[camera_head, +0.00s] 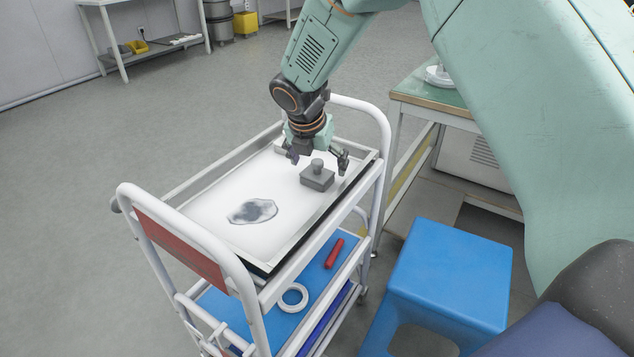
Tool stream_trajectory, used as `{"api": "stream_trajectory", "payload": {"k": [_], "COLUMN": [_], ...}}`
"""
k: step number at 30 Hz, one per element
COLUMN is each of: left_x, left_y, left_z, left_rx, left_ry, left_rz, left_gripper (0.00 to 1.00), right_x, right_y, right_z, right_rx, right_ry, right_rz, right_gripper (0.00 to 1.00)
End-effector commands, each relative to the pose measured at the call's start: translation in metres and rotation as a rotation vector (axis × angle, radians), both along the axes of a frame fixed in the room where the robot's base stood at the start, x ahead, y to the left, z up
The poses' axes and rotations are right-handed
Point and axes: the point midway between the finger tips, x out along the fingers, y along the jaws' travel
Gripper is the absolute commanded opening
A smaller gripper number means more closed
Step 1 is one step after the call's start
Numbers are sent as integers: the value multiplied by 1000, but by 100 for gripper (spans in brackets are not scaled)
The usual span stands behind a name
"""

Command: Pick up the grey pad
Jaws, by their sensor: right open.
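The grey pad (317,179) is a small square block with a round knob on top. It sits on the white top tray of the trolley, towards the right end. My right gripper (318,165) points down over the pad, with its fingers spread apart on either side of the knob. The fingers look open and hold nothing. I cannot tell whether either finger touches the pad. My left gripper is not in view.
The trolley's top tray (205,222) also holds a grey irregular patch (252,211). The lower shelf carries a white ring (292,297) and a red object (334,253). A blue stool (447,275) stands close on the right, with a green-topped table (425,90) behind it.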

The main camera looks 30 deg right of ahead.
Motion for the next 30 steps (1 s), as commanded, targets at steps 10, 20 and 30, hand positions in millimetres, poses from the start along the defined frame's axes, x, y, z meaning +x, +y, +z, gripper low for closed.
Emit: {"api": "stream_trajectory", "payload": {"k": [10, 20, 30], "left_x": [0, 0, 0], "left_y": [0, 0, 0], "left_z": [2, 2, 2], "left_rx": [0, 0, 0], "left_ry": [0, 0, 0], "left_rz": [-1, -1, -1], "left_gripper": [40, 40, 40], "right_x": [-2, -2, -1], "right_y": [3, 2, 0], "right_z": [2, 2, 2], "right_rx": [0, 0, 0], "right_ry": [0, 0, 0], "right_rz": [0, 1, 2], "right_gripper": [76, 48, 30]}}
